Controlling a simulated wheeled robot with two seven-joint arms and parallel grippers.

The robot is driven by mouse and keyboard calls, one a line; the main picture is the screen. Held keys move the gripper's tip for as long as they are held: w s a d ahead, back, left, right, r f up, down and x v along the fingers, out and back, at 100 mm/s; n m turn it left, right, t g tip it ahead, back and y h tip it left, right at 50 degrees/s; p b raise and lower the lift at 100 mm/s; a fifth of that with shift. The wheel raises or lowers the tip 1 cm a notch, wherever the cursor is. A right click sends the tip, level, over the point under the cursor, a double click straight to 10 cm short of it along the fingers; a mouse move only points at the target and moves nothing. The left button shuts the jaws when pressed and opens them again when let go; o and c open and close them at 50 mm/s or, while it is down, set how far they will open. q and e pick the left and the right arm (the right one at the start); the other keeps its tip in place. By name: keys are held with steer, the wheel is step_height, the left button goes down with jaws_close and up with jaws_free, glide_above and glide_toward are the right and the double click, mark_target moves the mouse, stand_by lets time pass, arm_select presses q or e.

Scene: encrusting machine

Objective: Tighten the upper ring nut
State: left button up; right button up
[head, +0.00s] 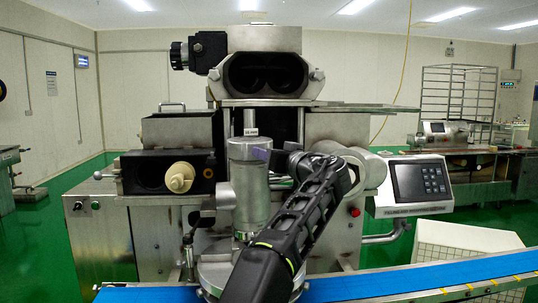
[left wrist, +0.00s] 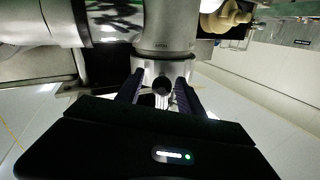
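A steel vertical cylinder (head: 249,195) stands at the front of the machine, with a wider band at its top that looks like the upper ring nut (head: 240,150). In the left wrist view a bright metal ring (left wrist: 162,66) sits against the cylinder (left wrist: 168,25), with a dark round knob (left wrist: 162,85) in front. My left gripper (head: 265,155) reaches the band from the right, partly hiding it. Its two dark purple fingers (left wrist: 161,88) stand apart on either side of the knob, with gaps visible. Contact with the ring cannot be told. My right gripper is not in view.
A blue conveyor belt (head: 420,277) crosses the front. A cream auger nozzle (head: 178,178) sticks out left of the cylinder. A control panel (head: 420,182) stands to the right, and a dark twin-opening head (head: 264,74) is above.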

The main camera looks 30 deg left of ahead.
arm_select(q)
steer(key=shift+s+d+b, duration=0.35)
steer(key=shift+d+b, duration=0.1)
steer(key=shift+d, duration=0.05)
steer(key=b+v, duration=0.2)
steer(key=v, duration=0.4)
steer(key=shift+s+d+b, duration=0.2)
steer(key=shift+b, duration=0.2)
